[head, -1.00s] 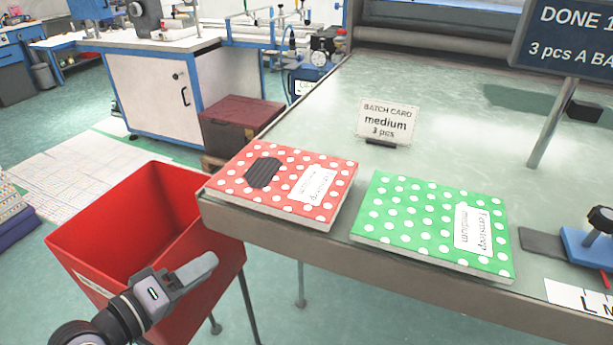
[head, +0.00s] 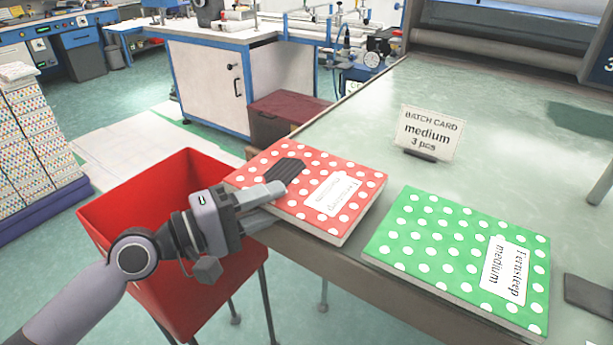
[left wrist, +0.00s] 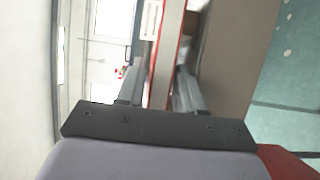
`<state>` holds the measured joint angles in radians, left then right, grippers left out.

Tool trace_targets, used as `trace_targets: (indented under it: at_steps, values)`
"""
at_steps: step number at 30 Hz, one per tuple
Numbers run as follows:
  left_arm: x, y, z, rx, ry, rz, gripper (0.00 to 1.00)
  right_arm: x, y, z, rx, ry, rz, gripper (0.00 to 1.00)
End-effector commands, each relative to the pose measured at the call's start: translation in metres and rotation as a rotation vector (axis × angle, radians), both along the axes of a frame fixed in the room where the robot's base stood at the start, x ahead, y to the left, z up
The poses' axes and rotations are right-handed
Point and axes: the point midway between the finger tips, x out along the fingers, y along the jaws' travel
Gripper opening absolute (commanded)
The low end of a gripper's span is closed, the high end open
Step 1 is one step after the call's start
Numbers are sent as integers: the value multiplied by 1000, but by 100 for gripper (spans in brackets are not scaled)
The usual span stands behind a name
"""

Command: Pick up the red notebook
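One finger is over the cover and the other is lower, by the edge. In the left wrist view the notebook's edge (left wrist: 165,60) stands between my left gripper's two fingers (left wrist: 158,88), with a gap on the left finger's side. The gripper is open around the edge. My right gripper is not in view.
A green dotted notebook (head: 455,262) lies to the right on the table (head: 490,110). A batch card (head: 428,132) stands behind them. A red bin (head: 150,195) is below my left arm, beside the table corner. A dark red box (head: 288,115) is behind the corner.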

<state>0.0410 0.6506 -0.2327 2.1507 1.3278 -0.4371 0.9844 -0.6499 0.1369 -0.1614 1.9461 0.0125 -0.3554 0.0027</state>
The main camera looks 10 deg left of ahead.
Motion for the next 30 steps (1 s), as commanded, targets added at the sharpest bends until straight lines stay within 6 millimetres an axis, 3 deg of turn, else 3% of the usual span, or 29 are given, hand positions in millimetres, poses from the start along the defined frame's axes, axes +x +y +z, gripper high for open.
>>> trace_targets:
  at_steps: [6, 15, 16, 19, 30]
  values:
    - [19, -18, 1, -2, -1, 2, 36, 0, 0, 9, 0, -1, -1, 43]
    - [22, -21, -1, 1, 0, 1, 36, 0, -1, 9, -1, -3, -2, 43]
    - [22, -21, -1, 1, 0, 1, 33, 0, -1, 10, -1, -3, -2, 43]
    - [22, -21, -1, 1, 0, 1, 0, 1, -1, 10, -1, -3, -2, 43]
    - [22, -21, 3, -1, -6, 3, 0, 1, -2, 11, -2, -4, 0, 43]
